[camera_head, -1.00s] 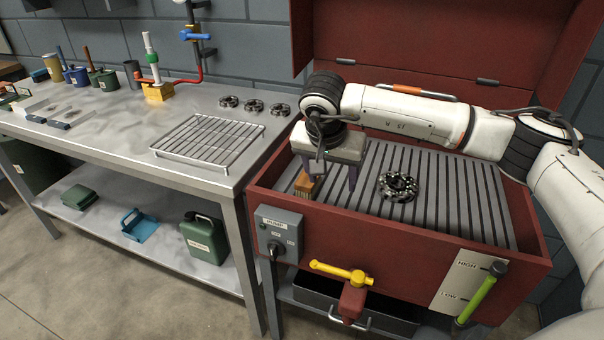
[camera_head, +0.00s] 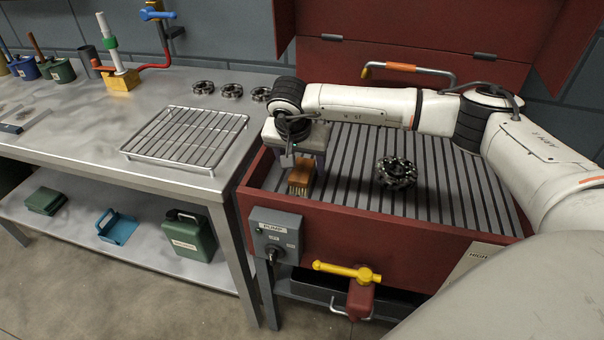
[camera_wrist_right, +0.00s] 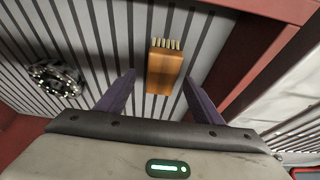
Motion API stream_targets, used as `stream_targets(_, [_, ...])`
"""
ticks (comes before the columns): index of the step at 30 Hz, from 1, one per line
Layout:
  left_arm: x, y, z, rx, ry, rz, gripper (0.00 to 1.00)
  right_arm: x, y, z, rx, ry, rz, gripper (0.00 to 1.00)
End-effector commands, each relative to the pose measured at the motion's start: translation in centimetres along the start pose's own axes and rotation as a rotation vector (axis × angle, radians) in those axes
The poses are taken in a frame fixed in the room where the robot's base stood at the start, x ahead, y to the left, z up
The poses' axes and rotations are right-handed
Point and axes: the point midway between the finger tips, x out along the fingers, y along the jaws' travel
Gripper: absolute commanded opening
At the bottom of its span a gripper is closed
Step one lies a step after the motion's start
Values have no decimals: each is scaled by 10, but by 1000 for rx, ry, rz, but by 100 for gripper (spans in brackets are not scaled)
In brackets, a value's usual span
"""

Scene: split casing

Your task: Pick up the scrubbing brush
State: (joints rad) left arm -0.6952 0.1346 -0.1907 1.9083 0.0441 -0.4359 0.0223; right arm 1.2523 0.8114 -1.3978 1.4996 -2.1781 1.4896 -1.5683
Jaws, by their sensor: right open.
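The scrubbing brush (camera_head: 300,178) has an orange-brown wooden block and pale bristles. It lies on the slatted grey rack at the left end of the red basin. My right gripper (camera_head: 304,166) is above and around the brush's place in the head view, partly hiding it. In the right wrist view the brush (camera_wrist_right: 165,70) shows between and beyond the two open purple fingers (camera_wrist_right: 160,90), touching neither as far as I can tell. My left gripper is not in view.
A black bearing-like ring (camera_head: 396,171) lies on the slatted rack (camera_head: 450,190) right of the brush. The red basin wall (camera_head: 400,225) runs around it. A steel bench (camera_head: 100,150) with a wire rack (camera_head: 188,140) stands to the left. A pump switch box (camera_head: 277,236) is on the front.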

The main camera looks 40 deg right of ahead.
Motion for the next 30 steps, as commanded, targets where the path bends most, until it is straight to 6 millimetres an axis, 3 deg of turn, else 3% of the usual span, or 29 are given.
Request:
stream_targets(7, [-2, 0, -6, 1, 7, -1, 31, 30, -1, 2, 0, -1, 2, 61])
stream_targets(14, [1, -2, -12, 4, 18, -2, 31, 32, -2, 2, 0, 0, 0, 61])
stream_targets(30, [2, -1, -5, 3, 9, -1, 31, 36, -2, 4, 0, -1, 1, 61])
